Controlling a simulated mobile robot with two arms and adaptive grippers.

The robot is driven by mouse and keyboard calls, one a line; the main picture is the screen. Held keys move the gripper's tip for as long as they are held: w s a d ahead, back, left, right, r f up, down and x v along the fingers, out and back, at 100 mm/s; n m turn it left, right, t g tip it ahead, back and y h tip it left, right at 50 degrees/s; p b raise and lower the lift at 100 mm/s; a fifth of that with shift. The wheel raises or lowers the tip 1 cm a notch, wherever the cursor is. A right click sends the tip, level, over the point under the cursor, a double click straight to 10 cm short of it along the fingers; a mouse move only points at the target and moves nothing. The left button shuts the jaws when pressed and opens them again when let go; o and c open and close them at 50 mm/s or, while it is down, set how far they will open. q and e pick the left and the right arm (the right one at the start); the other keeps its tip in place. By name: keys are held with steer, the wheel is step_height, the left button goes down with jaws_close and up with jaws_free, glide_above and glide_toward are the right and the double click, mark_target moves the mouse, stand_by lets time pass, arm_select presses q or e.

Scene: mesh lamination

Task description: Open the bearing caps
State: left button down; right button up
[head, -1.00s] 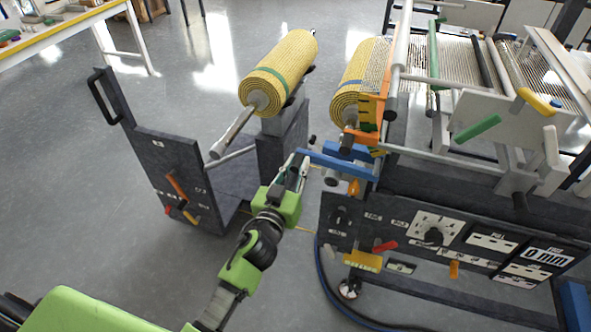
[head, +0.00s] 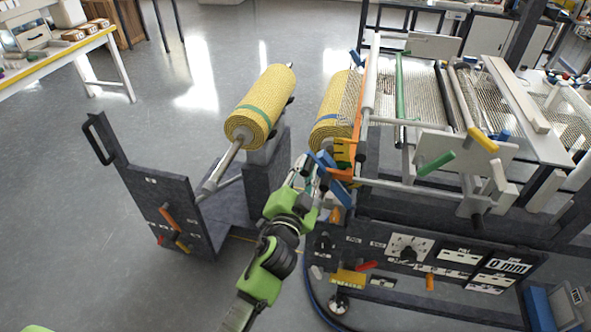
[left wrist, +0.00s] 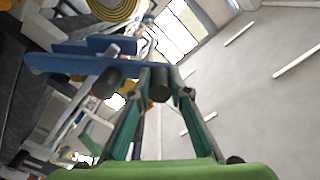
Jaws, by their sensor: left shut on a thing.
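Two blue bar-shaped pieces, apparently the near bearing cap (head: 336,193) and its holder, sit at the machine's near left corner by the yellow mesh roll (head: 331,122). They slant down to the right in the head view. In the left wrist view the long blue bar (left wrist: 70,64) crosses in front of my left gripper (left wrist: 160,75). My left gripper (head: 304,174) is shut on the bar's end, though the exact contact is partly hidden. A small blue piece (head: 356,62) stands tilted at the machine's far side. My right gripper is not in view.
A dark cart (head: 168,206) with another yellow roll (head: 262,104) on a metal shaft stands left of the machine, close to my left arm. The control panel (head: 408,249) is below. Open grey floor (head: 75,190) lies at left.

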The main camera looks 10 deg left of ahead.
arm_select(q)
steer(key=shift+d+r+m+p, duration=0.3)
steer(key=shift+d+r+m, duration=0.4)
steer(key=shift+d+r, duration=0.4)
steer(key=shift+r, duration=0.1)
steer(key=c, duration=1.9)
jaws_free()
steer(key=shift+f, duration=0.2)
steer(key=shift+s+f, duration=0.1)
steer(key=shift+f, duration=0.05)
steer(key=s, duration=1.2)
steer(key=shift+a, duration=0.2)
